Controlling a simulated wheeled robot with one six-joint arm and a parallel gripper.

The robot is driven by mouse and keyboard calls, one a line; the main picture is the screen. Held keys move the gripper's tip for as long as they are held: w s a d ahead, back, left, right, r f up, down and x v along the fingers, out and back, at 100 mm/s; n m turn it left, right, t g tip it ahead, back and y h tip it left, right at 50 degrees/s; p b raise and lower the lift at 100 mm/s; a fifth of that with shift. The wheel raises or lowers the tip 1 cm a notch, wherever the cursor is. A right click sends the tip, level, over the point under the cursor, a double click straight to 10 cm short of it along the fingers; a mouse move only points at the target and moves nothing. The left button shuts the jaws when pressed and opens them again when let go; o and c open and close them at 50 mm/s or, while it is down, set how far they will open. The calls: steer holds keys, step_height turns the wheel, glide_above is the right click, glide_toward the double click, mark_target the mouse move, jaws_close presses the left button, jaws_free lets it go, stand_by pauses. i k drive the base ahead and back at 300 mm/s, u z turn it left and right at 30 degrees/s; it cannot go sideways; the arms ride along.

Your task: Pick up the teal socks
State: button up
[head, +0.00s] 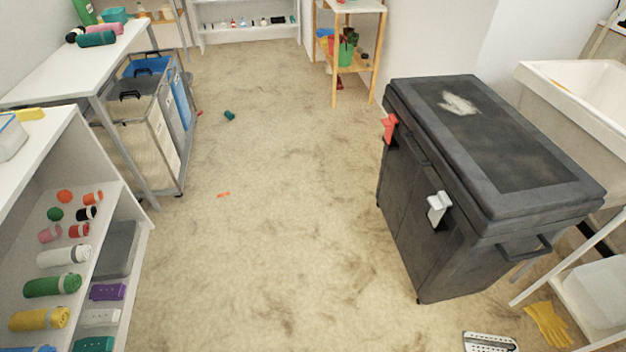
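A small dark teal bundle (229,115), which looks like balled socks, lies on the floor in the upper left-middle of the head view, to the right of the laundry hamper. It is small and far off, so its exact shape is hard to tell. A larger dark teal roll (97,39) lies on the white table at the upper left, beside a pink roll (105,28); I cannot tell whether it is a towel or socks. My gripper is not in view.
A wheeled hamper (150,130) stands under the table at left, near a shelf (135,235) of rolled items. A black cabinet (470,190) stands at right. Orange scraps (223,194) and a yellow glove (548,325) lie on the floor. The middle floor is mostly clear.

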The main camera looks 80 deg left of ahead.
mark_target(228, 115)
steer(key=u, duration=0.85)
steer(key=i, duration=0.25)
steer(key=u, duration=1.15)
steer(key=i, duration=1.35)
steer(key=u, duration=1.35)
steer(key=i, duration=1.3)
steer(key=u, duration=0.65)
